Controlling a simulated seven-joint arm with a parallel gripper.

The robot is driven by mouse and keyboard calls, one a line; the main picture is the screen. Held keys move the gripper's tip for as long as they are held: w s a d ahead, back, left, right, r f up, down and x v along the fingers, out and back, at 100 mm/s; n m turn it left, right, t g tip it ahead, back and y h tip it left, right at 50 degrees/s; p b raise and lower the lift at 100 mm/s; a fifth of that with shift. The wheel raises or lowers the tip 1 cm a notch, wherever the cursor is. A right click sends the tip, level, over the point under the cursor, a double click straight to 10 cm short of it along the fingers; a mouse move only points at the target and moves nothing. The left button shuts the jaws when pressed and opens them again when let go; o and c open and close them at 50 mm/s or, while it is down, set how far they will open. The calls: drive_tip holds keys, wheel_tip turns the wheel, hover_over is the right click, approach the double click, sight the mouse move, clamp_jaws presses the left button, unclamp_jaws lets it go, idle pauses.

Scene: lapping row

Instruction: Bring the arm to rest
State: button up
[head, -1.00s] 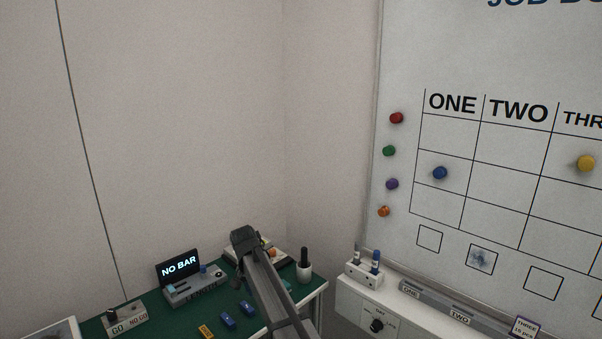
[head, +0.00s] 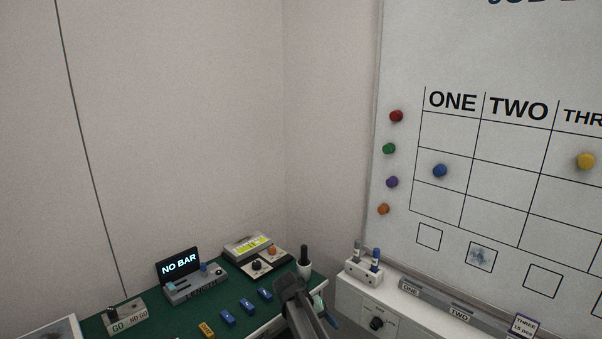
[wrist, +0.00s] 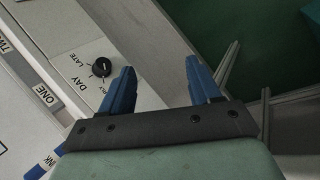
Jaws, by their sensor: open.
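My gripper shows in the wrist view (wrist: 160,88) with its two blue fingers spread apart and nothing between them. Past the fingers lie a white ledge with a black knob (wrist: 102,67), marked DAY and LATE, and a grey gap beside it. In the head view my arm is at the front right corner of the green bench (head: 172,319), and its dark wrist part hides some of the bench edge. The fingers are mostly hidden there.
Blue bars (head: 247,306) and a yellow bar (head: 206,330) lie on the bench. A NO BAR display (head: 179,264), a GO/NO GO block (head: 126,318) and a dark-handled white pot (head: 304,267) stand there. The whiteboard (head: 510,60) and its marker holder (head: 364,272) are at the right.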

drive_tip(key=s+d+f+g+y, duration=0.15)
drive_tip(key=s+d+f, duration=0.25)
drive_tip(key=s+f, duration=0.65)
drive_tip(key=s+d+f+g+y, duration=0.15)
drive_tip(key=s+d+f, duration=0.35)
drive_tip(key=s+f, duration=0.6)
drive_tip(key=s+f+g+y, duration=0.1)
drive_tip(key=s+f, duration=0.2)
drive_tip(key=s, duration=0.5)
drive_tip(key=s+f+g+y, duration=0.1)
drive_tip(key=s+f, duration=0.3)
drive_tip(key=s, duration=0.4)
drive_tip(key=s+d+f+m+g+y, duration=0.1)
drive_tip(key=s+f, duration=0.2)
drive_tip(key=s, duration=0.5)
drive_tip(key=shift+s+f+g+y, duration=0.25)
drive_tip(key=shift+s+g+y, duration=0.05)
drive_tip(key=shift+s, duration=0.05)
